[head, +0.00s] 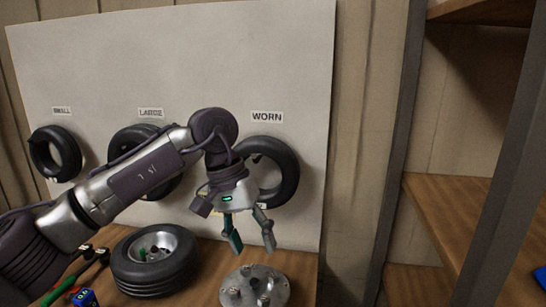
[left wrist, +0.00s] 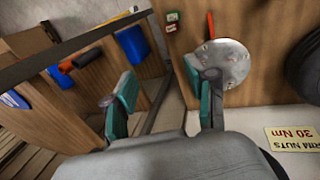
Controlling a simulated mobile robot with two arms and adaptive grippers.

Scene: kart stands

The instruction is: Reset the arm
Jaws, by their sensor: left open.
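My left arm comes in from the left in the head view. My left gripper (head: 250,240) is open and empty, pointing down above the wooden bench, in front of the board and the tire under the WORN label (head: 267,117). A round metal hub plate with studs (head: 240,288) lies on the bench just below it. In the left wrist view the two teal fingers of the gripper (left wrist: 165,100) are apart with nothing between them. The metal plate (left wrist: 228,62) shows beyond the right finger there. My right gripper is not in view.
Tires hang on the white board (head: 230,50) under the SMALL, LARGE and WORN labels. A wheel with a metal rim (head: 153,262) lies on the bench beside green-handled tools (head: 75,275) and a blue item (head: 84,298). Wooden shelves (head: 450,210) stand at the right.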

